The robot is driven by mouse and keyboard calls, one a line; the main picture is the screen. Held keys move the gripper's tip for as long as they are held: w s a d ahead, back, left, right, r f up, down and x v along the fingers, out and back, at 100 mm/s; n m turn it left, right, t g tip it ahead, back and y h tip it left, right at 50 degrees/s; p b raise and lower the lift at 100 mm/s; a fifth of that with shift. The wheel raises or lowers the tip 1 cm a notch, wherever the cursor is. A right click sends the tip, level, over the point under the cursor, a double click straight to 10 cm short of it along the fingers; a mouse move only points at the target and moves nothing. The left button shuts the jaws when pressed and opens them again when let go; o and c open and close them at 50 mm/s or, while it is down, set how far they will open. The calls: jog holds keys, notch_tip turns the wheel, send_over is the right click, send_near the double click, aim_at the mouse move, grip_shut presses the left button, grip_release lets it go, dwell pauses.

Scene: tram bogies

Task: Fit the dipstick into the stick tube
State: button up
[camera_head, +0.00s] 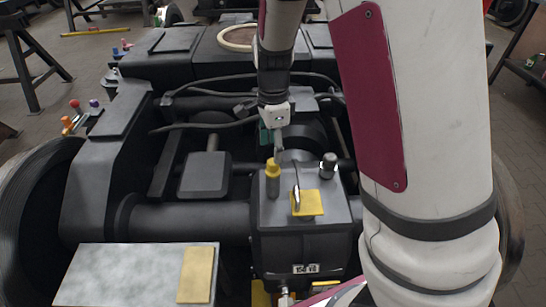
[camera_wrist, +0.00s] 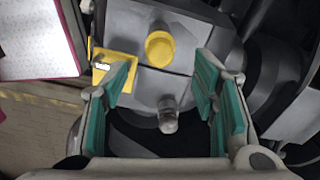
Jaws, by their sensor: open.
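A dark gearbox housing (camera_head: 300,238) sits on the bogie below my gripper. On its top stands a dark upright cylinder with a yellow top (camera_head: 272,172), seen from above as a yellow round cap (camera_wrist: 160,48) in the wrist view. I cannot tell whether this is the stick tube alone or the dipstick's head seated in it. My gripper (camera_head: 277,150) is above the housing's far edge. Its teal fingers (camera_wrist: 165,80) are apart with nothing gripped between them.
A grey plate (camera_head: 120,275) at front left carries a tan block (camera_head: 195,275). Black hoses (camera_head: 205,125) cross behind my gripper.

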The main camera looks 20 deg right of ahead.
notch_tip(320, 180, up, 6)
jog(key=shift+f, duration=0.15)
dwell(0.5)
